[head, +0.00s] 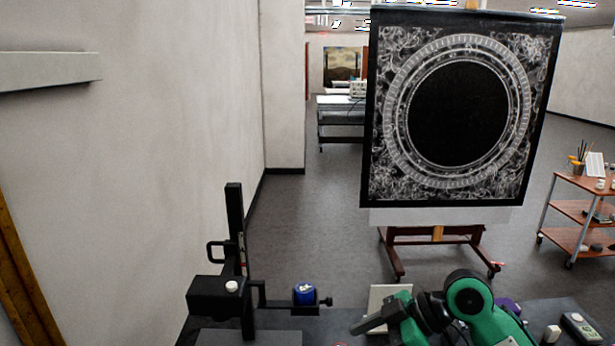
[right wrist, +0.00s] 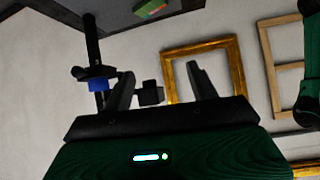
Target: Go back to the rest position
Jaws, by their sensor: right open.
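My right arm, green with black joints, comes in at the bottom right of the head view. Its gripper (head: 362,325) points left above the dark table, to the right of a black stand. In the right wrist view the two fingers of this gripper (right wrist: 160,72) are spread apart, and nothing shows held between them. My left gripper is not in the head view.
The black stand (head: 234,250) with a blue part (head: 305,295) stands at the table's left. A white panel (head: 389,296) is behind my right gripper. A meter (head: 581,328) lies at right. Beyond are an easel picture (head: 375,120) and a trolley (head: 570,182).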

